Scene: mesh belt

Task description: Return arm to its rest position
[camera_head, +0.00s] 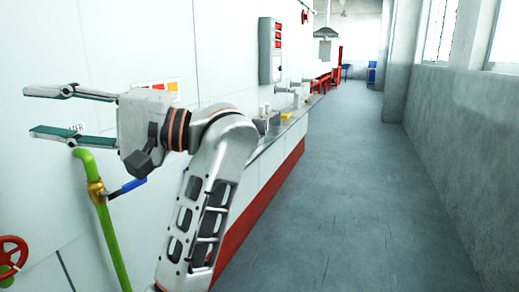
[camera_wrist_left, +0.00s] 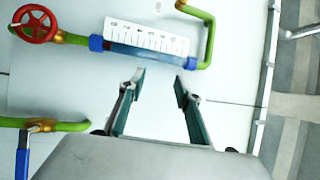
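My left arm (camera_head: 207,185) rises from the bottom of the head view and bends to the left, in front of the white wall. My left gripper (camera_head: 38,112) is at the upper left, with its two fingers wide apart and nothing between them. The left wrist view also shows the gripper (camera_wrist_left: 159,82) open and empty, with the pale wall panel beyond it. My right gripper does not show in either view.
A green pipe (camera_head: 108,232) with a blue lever (camera_head: 127,188) stands close below the left gripper. A red handwheel (camera_head: 12,254) is at the lower left. The wrist view shows a white scale (camera_wrist_left: 146,37) along a blue-ended tube. The floor (camera_head: 360,200) at right is clear.

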